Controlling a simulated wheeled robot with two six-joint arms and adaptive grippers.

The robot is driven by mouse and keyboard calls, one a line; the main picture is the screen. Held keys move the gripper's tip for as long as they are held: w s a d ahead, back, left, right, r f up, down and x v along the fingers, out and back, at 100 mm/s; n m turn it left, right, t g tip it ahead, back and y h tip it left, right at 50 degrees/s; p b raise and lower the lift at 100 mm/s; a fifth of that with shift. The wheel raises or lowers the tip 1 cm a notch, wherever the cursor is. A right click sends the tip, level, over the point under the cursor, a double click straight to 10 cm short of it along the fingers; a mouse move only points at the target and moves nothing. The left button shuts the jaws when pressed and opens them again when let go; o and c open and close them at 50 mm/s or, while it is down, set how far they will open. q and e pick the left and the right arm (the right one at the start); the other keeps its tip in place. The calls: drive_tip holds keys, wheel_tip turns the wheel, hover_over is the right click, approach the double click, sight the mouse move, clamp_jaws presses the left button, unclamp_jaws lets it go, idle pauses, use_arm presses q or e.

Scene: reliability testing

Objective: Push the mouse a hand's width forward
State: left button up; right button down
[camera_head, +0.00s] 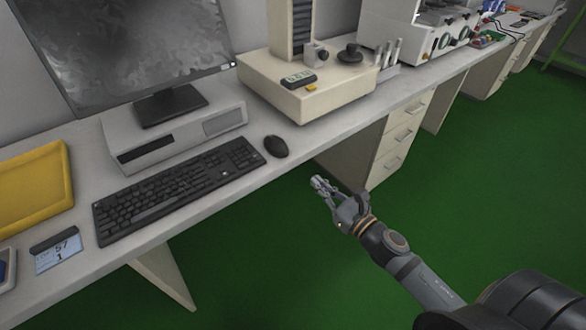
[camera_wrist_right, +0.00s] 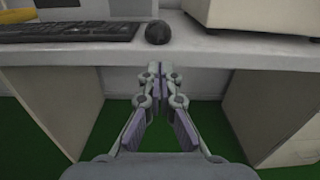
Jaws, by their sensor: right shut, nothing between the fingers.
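The black mouse (camera_head: 276,146) lies on the desk just right of the keyboard, near the desk's front edge. In the right wrist view the mouse (camera_wrist_right: 157,32) is at the top centre, ahead of the fingertips and apart from them. My right gripper (camera_head: 318,182) is shut and empty, out in front of the desk edge. In the right wrist view my right gripper (camera_wrist_right: 160,68) shows its fingers together at the tips. My left gripper does not show in either view.
The black keyboard (camera_head: 180,188) is left of the mouse. A beige instrument (camera_head: 300,100) stands behind and right of it. A grey computer case (camera_head: 175,137) carries the monitor (camera_head: 120,45). A yellow tray (camera_head: 35,190) is far left. The desk's front edge lies between gripper and mouse.

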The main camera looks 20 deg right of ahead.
drive_tip(key=w+r+p, duration=0.1)
drive_tip(key=w+p, duration=0.1)
drive_tip(key=p, duration=0.4)
approach(275, 144)
drive_tip(key=shift+w+d+f, duration=0.15)
drive_tip(key=shift+w+f, duration=0.75)
drive_tip(key=shift+w, duration=0.3)
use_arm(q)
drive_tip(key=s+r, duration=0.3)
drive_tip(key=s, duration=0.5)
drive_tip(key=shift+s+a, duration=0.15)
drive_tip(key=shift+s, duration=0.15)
use_arm(e)
drive_tip(key=shift+w, duration=0.4)
drive_tip(key=b+x, duration=0.1)
drive_tip(key=x, duration=0.8)
drive_tip(key=shift+f, duration=0.15)
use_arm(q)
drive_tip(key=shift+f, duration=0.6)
use_arm(e)
drive_tip(key=shift+s, duration=0.1)
